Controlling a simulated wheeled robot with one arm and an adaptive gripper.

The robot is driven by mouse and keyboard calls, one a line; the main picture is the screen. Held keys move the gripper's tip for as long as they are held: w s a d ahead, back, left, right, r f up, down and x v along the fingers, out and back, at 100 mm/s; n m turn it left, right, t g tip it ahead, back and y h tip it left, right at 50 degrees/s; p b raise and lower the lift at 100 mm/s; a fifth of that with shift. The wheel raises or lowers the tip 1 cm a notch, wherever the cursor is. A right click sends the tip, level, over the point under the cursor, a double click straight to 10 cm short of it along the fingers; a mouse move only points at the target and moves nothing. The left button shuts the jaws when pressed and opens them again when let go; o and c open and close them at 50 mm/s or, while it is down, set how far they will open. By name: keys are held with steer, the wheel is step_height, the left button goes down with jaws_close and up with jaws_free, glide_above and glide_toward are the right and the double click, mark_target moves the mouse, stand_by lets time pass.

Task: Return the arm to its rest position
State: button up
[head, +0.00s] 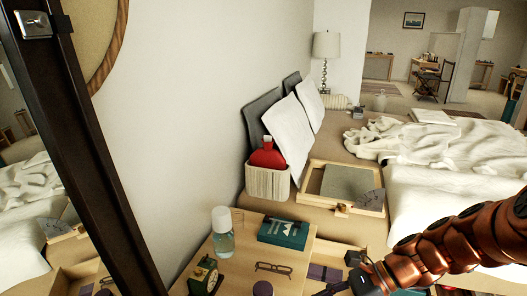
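My copper-coloured arm (440,245) reaches in from the right edge. It ends in my dark gripper (338,286) at the bottom of the head view, beside the right side of the wooden bedside table (235,250). The gripper is small and partly cut off by the lower edge, so its fingers do not show clearly. I cannot tell whether it is open or holds anything. No suitcase can be made out.
The table holds a clear bottle (223,240), a teal book (283,233), glasses (274,268) and a clock (205,275). Behind stand a basket (267,186) with a red bottle (267,155), a wooden tray (314,194) and the bed (430,155). A dark-framed mirror (85,130) is left.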

steer(key=s+a+r+n+g+h+p, duration=0.2)
steer(key=s+r+n+h+p, duration=0.3)
steer(key=s+r+n, duration=0.4)
steer(key=s+d+r+n+h+p, duration=0.5)
steer(key=s+d+r+n+p, duration=0.2)
steer(key=s+n, duration=0.1)
steer(key=shift+s+t+h, duration=0.4)
steer(key=shift+s, duration=0.25)
steer(key=shift+d, duration=0.1)
